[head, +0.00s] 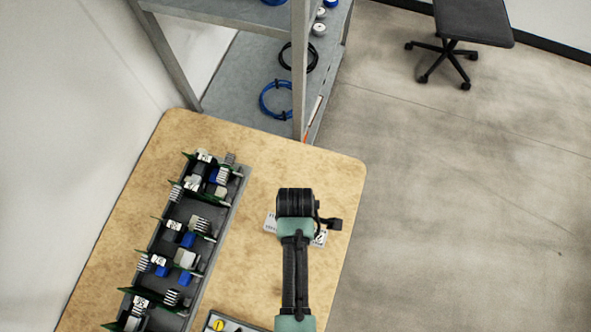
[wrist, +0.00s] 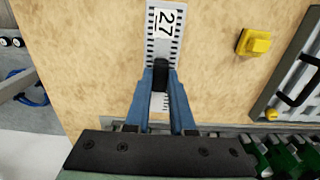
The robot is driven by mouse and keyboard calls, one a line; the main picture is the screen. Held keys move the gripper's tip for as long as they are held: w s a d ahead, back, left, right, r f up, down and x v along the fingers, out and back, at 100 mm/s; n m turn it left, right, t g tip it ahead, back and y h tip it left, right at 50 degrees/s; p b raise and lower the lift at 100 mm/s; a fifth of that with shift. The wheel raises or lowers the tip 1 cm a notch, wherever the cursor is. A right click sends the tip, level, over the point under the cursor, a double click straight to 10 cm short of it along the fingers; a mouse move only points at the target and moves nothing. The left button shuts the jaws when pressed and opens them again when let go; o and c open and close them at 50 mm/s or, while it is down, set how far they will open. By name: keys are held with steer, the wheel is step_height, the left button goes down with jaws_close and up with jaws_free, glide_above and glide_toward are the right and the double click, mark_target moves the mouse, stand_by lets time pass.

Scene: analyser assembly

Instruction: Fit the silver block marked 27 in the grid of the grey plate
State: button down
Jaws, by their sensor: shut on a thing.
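In the wrist view, the silver block marked 27 (wrist: 163,45) is a long flat piece with toothed edges and a white label. My gripper (wrist: 161,72) is shut on its middle, with a dark part between the blue fingers. In the head view, parts of the block (head: 270,223) show on both sides of my arm, which hides the fingers. I cannot tell its height above the table. A grey plate (wrist: 278,100) with a dark handle-like bar lies at the right edge of the wrist view, cut off; its grid is not clear.
A yellow block (wrist: 256,43) lies on the wooden table (head: 262,160) in the wrist view. A dark rack (head: 211,262) with green dividers holds several silver, blue and white parts along the left. A grey shelf (head: 245,75) with cables stands behind. Wood between rack and arm is clear.

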steer(key=shift+r+p, duration=2.95)
steer(key=shift+r, duration=0.05)
steer(key=shift+w+f, duration=0.1)
